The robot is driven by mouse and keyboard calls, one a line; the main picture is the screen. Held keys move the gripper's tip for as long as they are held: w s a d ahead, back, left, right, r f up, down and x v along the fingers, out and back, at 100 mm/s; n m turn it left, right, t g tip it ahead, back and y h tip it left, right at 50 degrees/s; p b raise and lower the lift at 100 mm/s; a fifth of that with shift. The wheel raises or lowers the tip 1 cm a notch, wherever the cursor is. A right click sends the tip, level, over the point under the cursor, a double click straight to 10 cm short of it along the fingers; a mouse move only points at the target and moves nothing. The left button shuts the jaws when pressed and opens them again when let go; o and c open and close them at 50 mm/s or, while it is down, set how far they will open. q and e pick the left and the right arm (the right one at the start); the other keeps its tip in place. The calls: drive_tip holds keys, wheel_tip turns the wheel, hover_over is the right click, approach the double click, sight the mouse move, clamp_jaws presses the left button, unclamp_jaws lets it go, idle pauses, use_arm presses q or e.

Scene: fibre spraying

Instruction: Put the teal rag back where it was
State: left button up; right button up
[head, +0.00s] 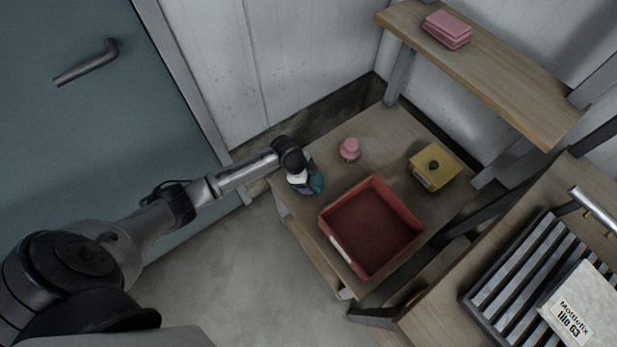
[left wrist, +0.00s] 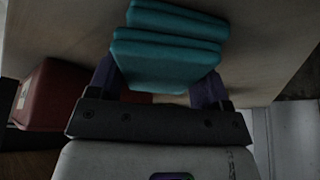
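The teal rag (head: 317,184) is a folded, layered pad at the left edge of the wooden table, in the head view. In the left wrist view the rag (left wrist: 165,62) fills the space between the two purple fingers of my left gripper (left wrist: 160,88). The fingers press against its two sides, so the gripper looks shut on it. In the head view my left gripper (head: 310,187) is mostly hidden by its own wrist. I cannot tell whether the rag touches the tabletop. My right gripper is not in view.
The wooden table (head: 390,135) also holds a red tub (head: 371,228), a pink knobbed object (head: 349,149) and a yellow box with a black knob (head: 434,167). Pink folded rags (head: 447,29) lie on the raised shelf (head: 500,75). A slatted rack with a labelled bag (head: 585,305) stands at right.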

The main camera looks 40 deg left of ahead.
use_arm(q)
drive_tip(key=o, duration=0.3)
drive_tip(key=shift+o, duration=0.2)
drive_tip(key=shift+p+v, duration=1.3)
drive_tip(key=shift+v, duration=1.6)
drive_tip(key=shift+n, duration=0.4)
drive_tip(key=s+d, duration=0.4)
drive_tip(key=s+d+f, duration=0.1)
drive_tip(key=s+d, duration=0.1)
drive_tip(key=d, duration=0.1)
drive_tip(key=shift+s, duration=0.4)
drive_tip(key=s+d+r+n, duration=0.1)
drive_tip(key=s+d+n, duration=0.1)
drive_tip(key=s+d, duration=0.35)
drive_tip(key=s+a+r+n+y, duration=0.1)
drive_tip(key=s+r+n, duration=0.2)
drive_tip(key=s, duration=0.3)
drive_tip(key=s+a+r+n+t+y, duration=0.1)
drive_tip(key=s+r+n+y, duration=0.1)
drive_tip(key=s+r, duration=0.3)
drive_tip(key=s+n, duration=0.1)
drive_tip(key=s, duration=0.1)
drive_tip(key=shift+s+a+n, duration=0.25)
drive_tip(key=shift+a+n, duration=0.05)
drive_tip(key=shift+a, duration=0.05)
